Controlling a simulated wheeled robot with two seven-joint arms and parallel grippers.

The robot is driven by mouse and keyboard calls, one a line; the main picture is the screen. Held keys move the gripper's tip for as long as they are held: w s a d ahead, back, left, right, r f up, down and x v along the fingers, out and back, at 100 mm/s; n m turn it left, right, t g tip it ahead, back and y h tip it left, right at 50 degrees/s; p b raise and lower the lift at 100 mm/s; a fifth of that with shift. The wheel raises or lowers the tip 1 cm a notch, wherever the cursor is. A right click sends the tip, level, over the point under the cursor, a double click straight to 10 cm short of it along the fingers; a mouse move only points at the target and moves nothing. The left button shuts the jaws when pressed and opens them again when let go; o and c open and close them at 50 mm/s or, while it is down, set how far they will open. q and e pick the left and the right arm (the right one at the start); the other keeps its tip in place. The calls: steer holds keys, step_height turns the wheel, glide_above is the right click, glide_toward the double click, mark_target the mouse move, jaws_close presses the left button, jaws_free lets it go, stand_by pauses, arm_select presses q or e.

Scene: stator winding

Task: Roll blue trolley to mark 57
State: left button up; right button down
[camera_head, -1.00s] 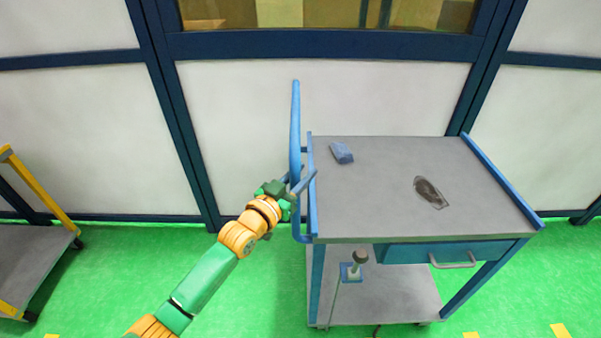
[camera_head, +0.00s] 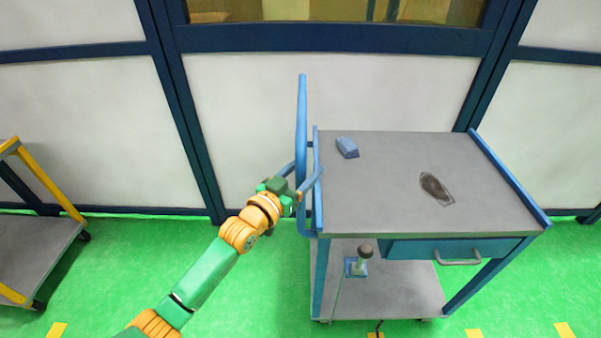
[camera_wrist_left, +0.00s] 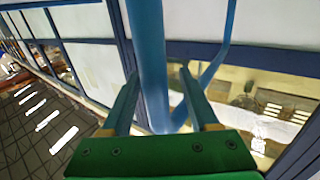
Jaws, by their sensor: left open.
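The blue trolley (camera_head: 400,225) stands on the green floor at the right in the head view, with a grey top and a blue drawer front. Its upright blue handle (camera_head: 301,120) is at its left side. My left gripper (camera_head: 300,179) is at the handle, with one finger on each side of the bar. In the left wrist view the handle bar (camera_wrist_left: 152,70) passes between the open fingers (camera_wrist_left: 155,98). I cannot tell if a finger touches it. My right gripper is not in view. No number 57 is readable.
A blue block (camera_head: 347,148) and a dark flat item (camera_head: 436,188) lie on the trolley top. A yellow-framed grey cart (camera_head: 38,250) stands at the left. A white panelled wall (camera_head: 330,95) is close behind. Yellow floor marks (camera_head: 52,329) show along the bottom edge.

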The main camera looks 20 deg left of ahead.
arm_select(q)
steer(key=v, duration=0.6)
steer(key=shift+s, duration=0.2)
steer(key=shift+a, duration=0.1)
